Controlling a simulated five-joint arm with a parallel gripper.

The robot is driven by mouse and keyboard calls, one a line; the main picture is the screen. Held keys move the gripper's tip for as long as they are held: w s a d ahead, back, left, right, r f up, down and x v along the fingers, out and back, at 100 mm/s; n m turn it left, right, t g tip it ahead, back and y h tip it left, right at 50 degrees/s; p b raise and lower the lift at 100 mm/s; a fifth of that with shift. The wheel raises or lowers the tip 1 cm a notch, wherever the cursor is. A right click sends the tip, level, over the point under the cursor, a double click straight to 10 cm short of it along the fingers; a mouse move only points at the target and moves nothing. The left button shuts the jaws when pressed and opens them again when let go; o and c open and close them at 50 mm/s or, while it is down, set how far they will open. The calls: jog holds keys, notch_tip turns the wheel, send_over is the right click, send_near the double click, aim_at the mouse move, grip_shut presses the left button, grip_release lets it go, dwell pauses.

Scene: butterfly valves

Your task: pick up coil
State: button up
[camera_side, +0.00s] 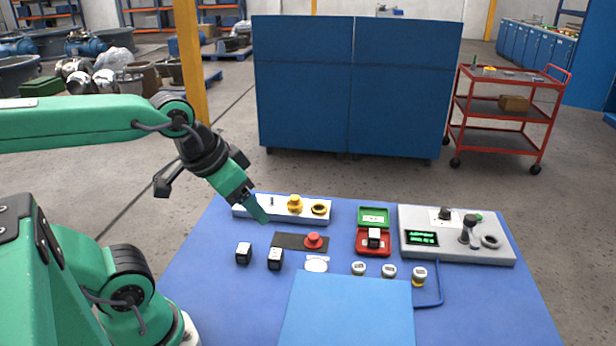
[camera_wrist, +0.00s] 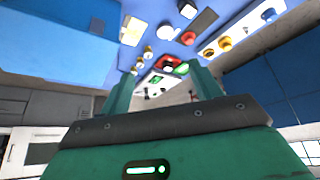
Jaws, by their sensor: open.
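Two small black blocks with pale tops, which look like coils, stand upright on the blue mat: a left block (camera_side: 244,253) and a right block (camera_side: 275,259). A similar block (camera_side: 374,237) sits in the red half of a red and green case (camera_side: 374,217). I cannot tell which is the task's coil. My gripper (camera_side: 257,210) is open and tilted down to the right, above the mat's far left, apart from the blocks. In the wrist view its two green fingers (camera_wrist: 163,84) stand apart with nothing held between them, and the case (camera_wrist: 172,62) shows beyond.
A white fixture (camera_side: 265,212) with yellow parts lies near my gripper. A dark plate (camera_side: 289,241) with a red knob (camera_side: 313,241) is in front. A grey test box (camera_side: 456,248) is at right, a raised blue panel (camera_side: 346,312) in front. Small round parts (camera_side: 389,271) lie between.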

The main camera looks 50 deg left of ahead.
jog(key=n, duration=0.1)
jog(key=n+g, duration=0.5)
jog(key=n, duration=2)
send_over(243, 248)
jog(key=f, duration=1.5)
jog(key=shift+s+d+f, duration=0.1)
jog(key=shift+d+f, duration=0.25)
jog(key=shift+d, duration=0.05)
jog(key=shift+s+a+f+n+g, duration=0.1)
jog(key=shift+a+f+n+g, duration=0.2)
jog(key=shift+f+n, duration=0.3)
jog(key=shift+r, duration=0.1)
jog(key=shift+f, duration=1.3)
jog(key=shift+f, duration=2.55)
